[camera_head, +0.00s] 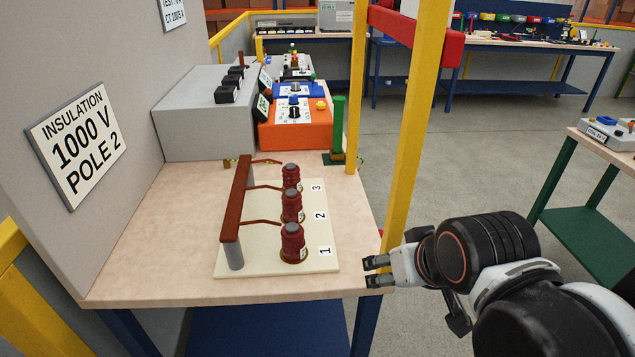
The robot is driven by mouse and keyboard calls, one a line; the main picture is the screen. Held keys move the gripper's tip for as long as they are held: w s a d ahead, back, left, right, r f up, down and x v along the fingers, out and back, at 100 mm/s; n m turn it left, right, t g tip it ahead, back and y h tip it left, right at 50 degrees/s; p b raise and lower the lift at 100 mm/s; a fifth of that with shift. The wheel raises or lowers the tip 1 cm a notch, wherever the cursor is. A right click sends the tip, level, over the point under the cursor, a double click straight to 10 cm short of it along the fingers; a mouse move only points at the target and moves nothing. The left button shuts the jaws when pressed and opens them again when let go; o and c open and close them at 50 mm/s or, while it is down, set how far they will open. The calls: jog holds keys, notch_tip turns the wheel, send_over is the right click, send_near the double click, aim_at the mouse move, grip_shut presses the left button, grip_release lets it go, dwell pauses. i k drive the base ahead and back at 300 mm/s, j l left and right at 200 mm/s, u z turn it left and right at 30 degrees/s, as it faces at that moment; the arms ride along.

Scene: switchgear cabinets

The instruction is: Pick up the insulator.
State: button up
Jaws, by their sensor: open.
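Three dark red ribbed insulators stand upright in a row on a cream base plate (262,262) on the table. The nearest insulator (293,243) is beside the label 1, the middle insulator (291,206) beside 2, and the far insulator (291,177) beside 3. Thin brown links run from them to a brown bar (238,198) on grey posts at their left. My gripper (368,272) is open and empty at the table's right front edge. It is to the right of the nearest insulator and apart from it, with its fingers pointing left.
A yellow post (408,130) rises at the table's right edge, just behind my gripper, with a red crossbar (415,35). A grey box (205,115), an orange device (293,124) and a green cylinder (338,125) stand behind the plate. A sign panel (77,145) walls the left.

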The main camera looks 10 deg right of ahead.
aim_at(291, 175)
jog(key=i+l, duration=0.1)
jog(key=l, duration=0.2)
jog(key=i+l, duration=0.35)
jog(key=i+l+u, duration=0.1)
jog(key=l, duration=0.25)
jog(key=i, duration=0.05)
